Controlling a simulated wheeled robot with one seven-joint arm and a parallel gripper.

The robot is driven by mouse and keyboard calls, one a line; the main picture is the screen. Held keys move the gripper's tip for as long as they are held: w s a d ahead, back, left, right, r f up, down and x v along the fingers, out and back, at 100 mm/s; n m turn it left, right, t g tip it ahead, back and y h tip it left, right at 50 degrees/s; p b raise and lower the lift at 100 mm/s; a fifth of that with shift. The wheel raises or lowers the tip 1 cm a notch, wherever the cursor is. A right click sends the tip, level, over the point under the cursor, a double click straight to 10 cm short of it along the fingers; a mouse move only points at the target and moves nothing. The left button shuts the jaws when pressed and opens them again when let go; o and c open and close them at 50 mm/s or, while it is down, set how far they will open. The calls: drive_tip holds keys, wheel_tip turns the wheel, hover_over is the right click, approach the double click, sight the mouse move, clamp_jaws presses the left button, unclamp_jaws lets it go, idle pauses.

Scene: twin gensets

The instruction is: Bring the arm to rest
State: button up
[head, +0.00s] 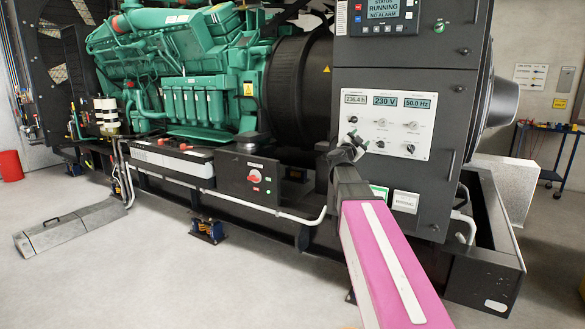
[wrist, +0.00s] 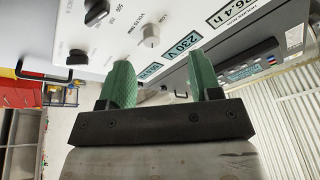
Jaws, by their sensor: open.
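My arm (head: 385,255), pink with a white strip, reaches up from the bottom of the head view toward the genset's control panel (head: 385,118). My gripper (head: 352,138) is at its end, in front of the panel's lower left. In the wrist view my gripper (wrist: 157,85) has two green fingers set wide apart, with nothing between them. The tilted panel (wrist: 120,25) with its knobs and displays lies beyond the fingers. I cannot tell whether any fingertip touches it.
The green engine (head: 190,75) stands behind a dark base frame. A red-knob switch box (head: 250,178) is left of my arm. A blue trolley (head: 548,150) stands at right. Floor at front left is clear.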

drive_tip(key=s+a+f+n+g+y, duration=0.1)
drive_tip(key=a+f+n+y, duration=0.4)
drive_tip(key=f, duration=0.4)
drive_tip(key=s+a+f+n+g+y, duration=0.1)
drive_tip(key=s+a+f+n+y, duration=0.1)
drive_tip(key=a+f+n+y, duration=0.55)
drive_tip(key=s+a+f+n+g+y, duration=0.1)
drive_tip(key=a+f+n+y, duration=0.2)
drive_tip(key=f, duration=0.8)
drive_tip(key=s+d+f+g+h, duration=0.1)
drive_tip(key=s+d+f+g, duration=0.1)
drive_tip(key=s+f+g, duration=1.1)
drive_tip(key=s+f+n, duration=0.1)
drive_tip(key=s+f, duration=0.6)
drive_tip(key=s, duration=0.4)
drive_tip(key=shift+s+d+f, duration=0.2)
drive_tip(key=shift+s+f, duration=0.1)
drive_tip(key=shift+f, duration=0.1)
drive_tip(key=shift+h, duration=0.25)
